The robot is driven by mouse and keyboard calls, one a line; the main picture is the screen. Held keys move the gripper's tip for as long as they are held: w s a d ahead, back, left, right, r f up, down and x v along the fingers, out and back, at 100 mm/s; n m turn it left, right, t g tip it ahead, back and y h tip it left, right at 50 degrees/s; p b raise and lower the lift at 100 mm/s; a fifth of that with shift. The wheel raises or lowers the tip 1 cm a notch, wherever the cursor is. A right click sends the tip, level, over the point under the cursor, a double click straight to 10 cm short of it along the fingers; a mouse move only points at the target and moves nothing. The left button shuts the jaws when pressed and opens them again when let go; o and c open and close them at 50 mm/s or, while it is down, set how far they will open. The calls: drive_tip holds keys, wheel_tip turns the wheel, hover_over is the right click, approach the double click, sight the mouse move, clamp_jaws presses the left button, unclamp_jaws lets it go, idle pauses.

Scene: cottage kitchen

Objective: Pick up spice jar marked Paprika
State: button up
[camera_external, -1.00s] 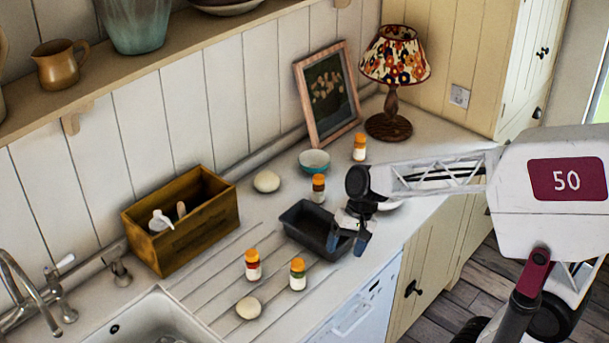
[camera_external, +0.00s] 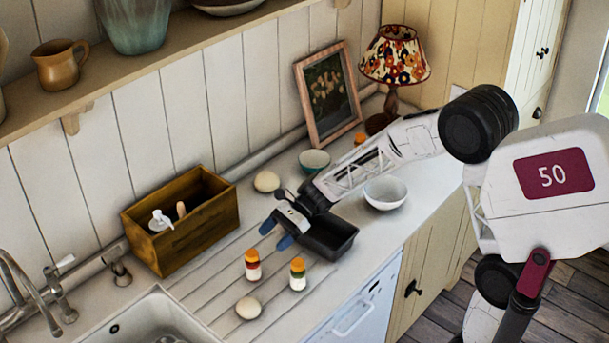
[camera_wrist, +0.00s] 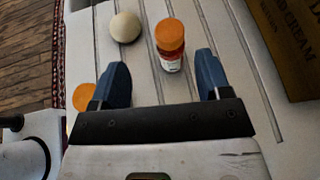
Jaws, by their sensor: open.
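A spice jar with an orange lid and red band (camera_external: 252,266) stands upright on the ribbed drainboard. In the wrist view the red-banded jar (camera_wrist: 170,48) stands just beyond my fingertips, between their lines. A second orange-lidded jar with a green band (camera_external: 297,275) stands to its right; its lid (camera_wrist: 83,97) shows left of my fingers in the wrist view. Another orange lid (camera_external: 360,139) peeks out behind my arm. No label lettering is readable. My gripper (camera_external: 276,233) is open and empty, its blue fingers (camera_wrist: 161,62) above the drainboard, apart from the jars.
A wooden crate (camera_external: 190,243) stands left, the sink (camera_external: 150,320) front left. A pale round object (camera_external: 248,308) lies near the jars, another (camera_external: 267,181) behind. Bowls (camera_external: 385,193) (camera_external: 314,160) stand farther back.

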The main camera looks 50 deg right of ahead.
sight(256, 250)
drive_tip(key=shift+w+f+m, duration=0.25)
drive_tip(key=shift+w+m, duration=0.05)
drive_tip(key=shift+w, duration=0.25)
drive_tip(key=shift+a, duration=0.1)
drive_tip(key=shift+x, duration=1.2)
drive_tip(key=shift+x, duration=2.55)
drive_tip(key=shift+w, duration=0.1)
clamp_jaws()
drive_tip(key=shift+r, duration=0.1)
